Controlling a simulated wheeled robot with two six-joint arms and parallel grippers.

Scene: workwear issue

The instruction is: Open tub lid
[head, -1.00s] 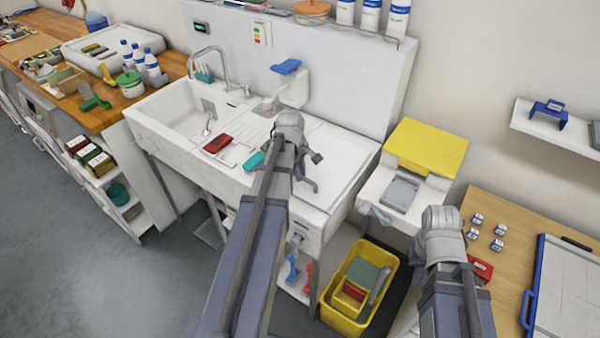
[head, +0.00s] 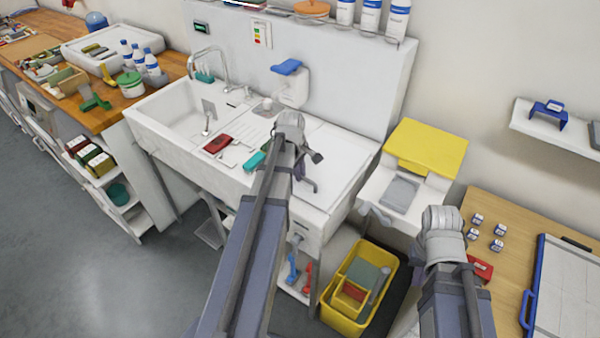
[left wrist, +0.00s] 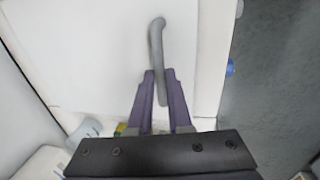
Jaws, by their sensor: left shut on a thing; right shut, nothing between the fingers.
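A white tub-like box with a yellow lid (head: 428,147) stands right of the sink in the head view. I cannot tell whether this is the task's tub. In the left wrist view my left gripper (left wrist: 155,85) has its purple fingers shut around the lower part of a bent grey bar (left wrist: 156,45), set against a broad white panel (left wrist: 90,45). In the head view my left gripper (head: 308,178) is at the sink's front right, partly hidden by my arm. My right arm ends at lower right; its fingers are hidden.
The white sink (head: 175,115) holds a red item (head: 217,144) on its draining area. A yellow crate (head: 342,318) with items stands below. A wooden table (head: 510,222) at right holds small boxes. Open floor (head: 90,260) lies at left.

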